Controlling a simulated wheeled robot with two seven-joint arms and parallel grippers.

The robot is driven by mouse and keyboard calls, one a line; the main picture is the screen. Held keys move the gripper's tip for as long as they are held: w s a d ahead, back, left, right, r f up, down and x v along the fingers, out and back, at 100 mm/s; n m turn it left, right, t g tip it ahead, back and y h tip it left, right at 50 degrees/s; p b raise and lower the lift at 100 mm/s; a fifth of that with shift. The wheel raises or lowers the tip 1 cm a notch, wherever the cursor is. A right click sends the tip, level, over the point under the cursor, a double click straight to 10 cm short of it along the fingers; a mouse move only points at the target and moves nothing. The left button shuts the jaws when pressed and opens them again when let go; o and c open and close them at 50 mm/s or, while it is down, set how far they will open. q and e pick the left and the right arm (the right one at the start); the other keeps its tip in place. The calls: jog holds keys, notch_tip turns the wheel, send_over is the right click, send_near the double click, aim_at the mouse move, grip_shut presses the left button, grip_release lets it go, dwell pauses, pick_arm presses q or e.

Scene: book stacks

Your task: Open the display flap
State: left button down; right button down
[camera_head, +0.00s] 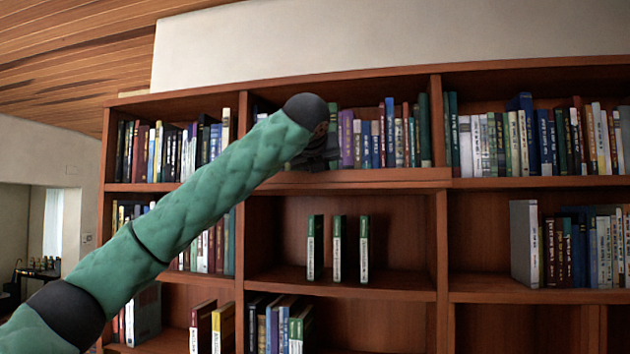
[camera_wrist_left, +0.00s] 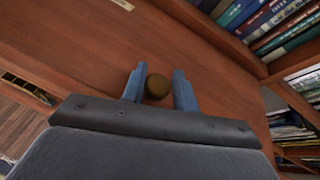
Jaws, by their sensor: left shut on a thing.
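In the left wrist view, a wide plain reddish-brown wooden panel, the display flap (camera_wrist_left: 90,50), fills much of the picture and bears a round brass-coloured knob (camera_wrist_left: 158,87). My left gripper (camera_wrist_left: 159,86) has its two blue-grey fingers on either side of the knob, shut on it. In the head view my green left arm reaches up to the middle bay. The dark left gripper (camera_head: 318,152) is partly hidden behind the arm's end. A board (camera_head: 390,178) shows nearly edge-on below the upper books; it may be the flap. The knob is hidden there. My right gripper is not in view.
Below the board, three upright books (camera_head: 338,248) stand spaced apart in an open compartment (camera_head: 400,230). Rows of books fill the shelves left and right, and stand directly above the board (camera_head: 380,140). Wooden dividers (camera_head: 440,230) separate the bays.

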pick_arm(q)
jog(key=shift+d+r, duration=0.15)
jog(key=shift+r, duration=0.1)
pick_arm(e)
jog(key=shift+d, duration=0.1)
pick_arm(q)
jog(key=c, duration=1.2)
grip_release()
jog(key=shift+o, duration=0.4)
jog(key=shift+w+d, duration=0.1)
jog(key=shift+d, duration=0.15)
jog(key=shift+s+a+r+b, duration=0.1)
jog(key=shift+s+a+b, duration=0.25)
jog(key=shift+s+b, duration=0.35)
jog(key=b+v, duration=0.1)
jog(key=v, duration=0.1)
jog(key=b+v, duration=0.1)
jog(key=shift+s+d+r, duration=0.15)
jog(key=shift+s+r, duration=0.05)
jog(key=shift+s, duration=0.15)
jog(key=shift+d+b+v, duration=0.2)
jog(key=shift+b+v, duration=0.4)
jog(key=shift+v, duration=0.65)
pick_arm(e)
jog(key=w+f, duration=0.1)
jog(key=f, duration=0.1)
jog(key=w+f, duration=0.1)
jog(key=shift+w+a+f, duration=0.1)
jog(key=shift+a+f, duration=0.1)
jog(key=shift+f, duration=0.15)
